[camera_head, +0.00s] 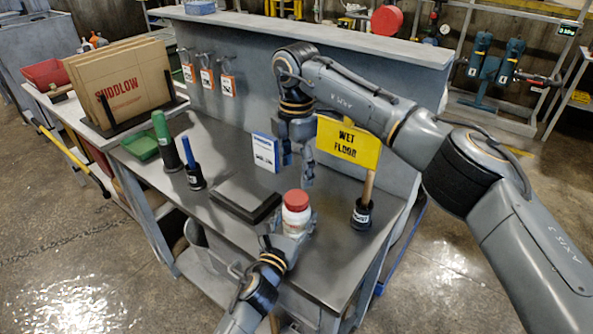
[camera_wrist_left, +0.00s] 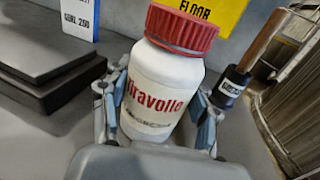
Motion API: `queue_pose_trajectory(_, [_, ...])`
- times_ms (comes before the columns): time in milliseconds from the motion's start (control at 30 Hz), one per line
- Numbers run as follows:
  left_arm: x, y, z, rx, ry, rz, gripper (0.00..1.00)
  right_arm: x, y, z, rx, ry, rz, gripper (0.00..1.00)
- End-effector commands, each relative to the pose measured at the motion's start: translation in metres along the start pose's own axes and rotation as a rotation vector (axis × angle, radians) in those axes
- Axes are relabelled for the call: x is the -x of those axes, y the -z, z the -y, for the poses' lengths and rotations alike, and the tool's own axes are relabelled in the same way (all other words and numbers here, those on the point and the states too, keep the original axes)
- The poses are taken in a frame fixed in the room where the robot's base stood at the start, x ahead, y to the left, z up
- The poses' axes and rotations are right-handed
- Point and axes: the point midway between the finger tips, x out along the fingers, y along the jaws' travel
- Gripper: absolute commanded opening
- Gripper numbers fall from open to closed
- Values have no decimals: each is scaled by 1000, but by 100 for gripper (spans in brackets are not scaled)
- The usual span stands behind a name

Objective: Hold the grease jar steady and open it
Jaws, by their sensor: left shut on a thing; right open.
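The grease jar (camera_head: 295,214) is white with a red ribbed lid (camera_head: 296,200) and stands near the front edge of the workbench. In the left wrist view the jar (camera_wrist_left: 160,88) shows red lettering, and its lid (camera_wrist_left: 182,28) is on. My left gripper (camera_head: 290,232) is shut on the jar's body, with a finger on each side. My right gripper (camera_head: 299,165) is open and empty. It hangs fingers down above the bench, behind and above the jar, apart from the lid.
A yellow wet floor sign (camera_head: 348,143) stands behind the jar. A wooden-handled tool in a black holder (camera_head: 361,214) is to its right. A dark flat block (camera_head: 240,200) lies left of the jar. A white-blue box (camera_head: 265,153) stands behind. Bare bench top shows at left (camera_head: 215,150).

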Motion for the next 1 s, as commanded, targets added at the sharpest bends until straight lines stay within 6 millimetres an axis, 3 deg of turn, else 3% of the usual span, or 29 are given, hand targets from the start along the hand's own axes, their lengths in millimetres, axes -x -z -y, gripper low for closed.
queue_pose_trajectory(500, [0,0,0,-1,0,-1,0,-69,-1,1,14,2,1,70])
queue_pose_trajectory(900, [0,1,0,-1,-1,-1,0,-78,-1,0,14,1,1,70])
queue_pose_trajectory(933, [0,1,0,-1,-1,-1,0,-78,-1,0,14,1,1,68])
queue_pose_trajectory(1000, [0,1,0,-1,-1,-1,0,-78,0,0,14,1,1,53])
